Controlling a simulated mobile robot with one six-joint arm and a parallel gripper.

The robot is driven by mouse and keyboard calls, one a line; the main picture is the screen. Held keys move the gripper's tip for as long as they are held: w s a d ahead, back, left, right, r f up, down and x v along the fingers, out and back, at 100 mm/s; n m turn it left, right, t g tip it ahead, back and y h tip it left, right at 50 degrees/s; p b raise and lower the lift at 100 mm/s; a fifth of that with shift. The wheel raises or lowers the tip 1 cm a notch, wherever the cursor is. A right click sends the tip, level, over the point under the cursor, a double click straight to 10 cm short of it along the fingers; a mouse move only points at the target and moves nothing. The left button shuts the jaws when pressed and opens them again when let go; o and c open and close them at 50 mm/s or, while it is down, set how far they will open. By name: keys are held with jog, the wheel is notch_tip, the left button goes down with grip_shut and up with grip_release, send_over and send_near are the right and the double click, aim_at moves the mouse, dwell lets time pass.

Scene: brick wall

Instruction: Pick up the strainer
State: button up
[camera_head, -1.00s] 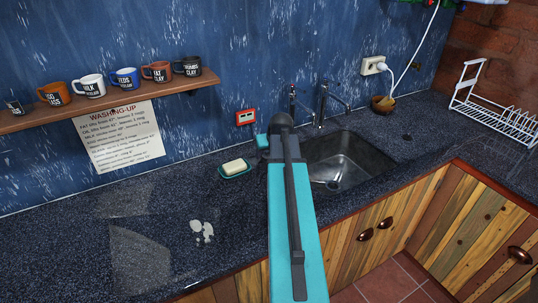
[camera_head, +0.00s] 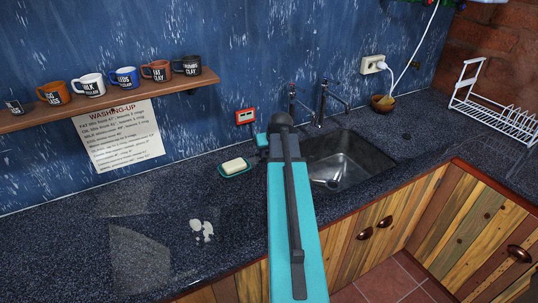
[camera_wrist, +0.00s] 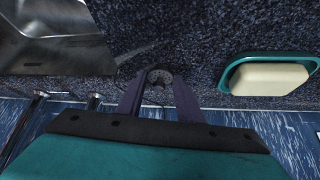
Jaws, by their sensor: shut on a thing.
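The strainer (camera_wrist: 160,75) is a small round dark disc with holes, seen in the wrist view just beyond my gripper's body. My gripper (camera_wrist: 159,88) has one finger on each side of it and is shut on it. The speckled dark counter (camera_wrist: 190,30) shows behind the strainer; I cannot tell whether the strainer touches it. In the head view my own arm hides the fingertips and the strainer.
A metal sink (camera_head: 345,160) with taps (camera_head: 322,105) lies right of my arm. A soap bar (camera_head: 234,165) in a green dish (camera_head: 236,173) sits to the left. Mugs stand on a wall shelf (camera_head: 110,103). A white rack (camera_head: 500,115) is at far right. The left counter is mostly clear.

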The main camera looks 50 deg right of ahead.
jog(key=shift+r, duration=0.1)
jog(key=shift+r+b, duration=0.6)
jog(key=shift+r, duration=0.95)
jog(key=s+b, duration=0.1)
jog(key=s, duration=0.4)
jog(key=s+r+b, duration=0.1)
jog(key=s, duration=0.9)
jog(key=shift+a+r+b, duration=0.2)
jog(key=shift+a+b, duration=0.1)
jog(key=shift+b, duration=0.1)
jog(key=shift+s+d+r, duration=0.1)
jog(key=shift+s+r, duration=0.05)
jog(key=shift+s, duration=0.3)
jog(key=shift+w, duration=0.1)
